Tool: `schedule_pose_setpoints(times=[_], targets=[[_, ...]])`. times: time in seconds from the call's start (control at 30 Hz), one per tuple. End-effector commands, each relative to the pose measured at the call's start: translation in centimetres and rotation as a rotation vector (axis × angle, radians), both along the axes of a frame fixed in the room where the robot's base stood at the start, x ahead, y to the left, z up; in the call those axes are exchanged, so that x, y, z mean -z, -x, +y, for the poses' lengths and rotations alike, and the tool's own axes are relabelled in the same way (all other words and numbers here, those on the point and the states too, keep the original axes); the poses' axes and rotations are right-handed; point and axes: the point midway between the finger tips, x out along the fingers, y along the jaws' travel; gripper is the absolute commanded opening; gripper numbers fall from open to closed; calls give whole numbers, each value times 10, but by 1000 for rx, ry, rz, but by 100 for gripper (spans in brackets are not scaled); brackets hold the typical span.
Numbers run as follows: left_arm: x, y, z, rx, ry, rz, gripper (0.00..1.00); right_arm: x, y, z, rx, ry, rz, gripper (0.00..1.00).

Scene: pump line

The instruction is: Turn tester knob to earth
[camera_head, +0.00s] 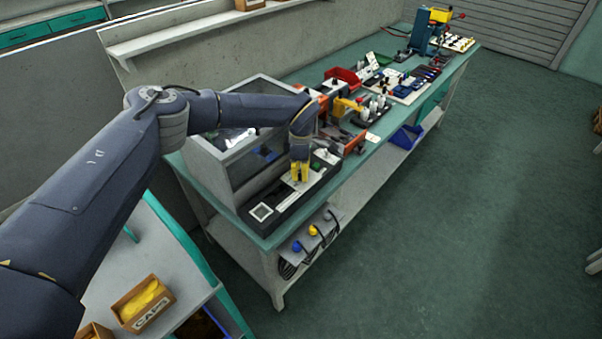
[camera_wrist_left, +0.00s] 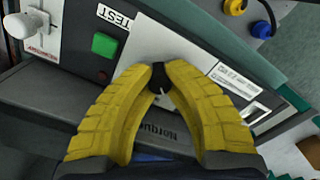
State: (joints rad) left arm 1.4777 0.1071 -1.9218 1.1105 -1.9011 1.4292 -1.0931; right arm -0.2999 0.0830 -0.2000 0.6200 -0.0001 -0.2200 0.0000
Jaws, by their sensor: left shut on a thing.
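The tester (camera_head: 265,205) is a grey box with a clear front and a dark control panel, standing at the near end of the green bench. My left gripper (camera_head: 300,172) reaches down over this panel. In the left wrist view its yellow fingers (camera_wrist_left: 159,74) are shut on the small black tester knob (camera_wrist_left: 158,84), which has a white pointer line. The fingers cover part of the knob and the markings around it. A green button (camera_wrist_left: 104,44) sits beside the TEST label (camera_wrist_left: 114,16). My right gripper is not in view.
A white lever handle (camera_wrist_left: 27,24) stands at the panel's end. Along the bench lie red bins (camera_head: 342,77), a white board with parts and a blue machine (camera_head: 425,40). The floor to the right is clear.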

Motion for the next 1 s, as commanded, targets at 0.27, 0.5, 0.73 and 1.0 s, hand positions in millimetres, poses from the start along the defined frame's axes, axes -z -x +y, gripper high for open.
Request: schedule_pose_setpoints(times=[0.27, 0.5, 0.73, 1.0], targets=[[0, 0, 0, -1, 0, -1, 29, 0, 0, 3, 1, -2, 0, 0], [0, 0, 0, -1, 0, -1, 46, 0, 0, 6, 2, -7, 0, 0], [-3, -1, 0, -1, 0, -1, 46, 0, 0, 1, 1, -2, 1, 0], [-39, -1, 0, 0, -1, -4, 46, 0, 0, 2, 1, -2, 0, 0]])
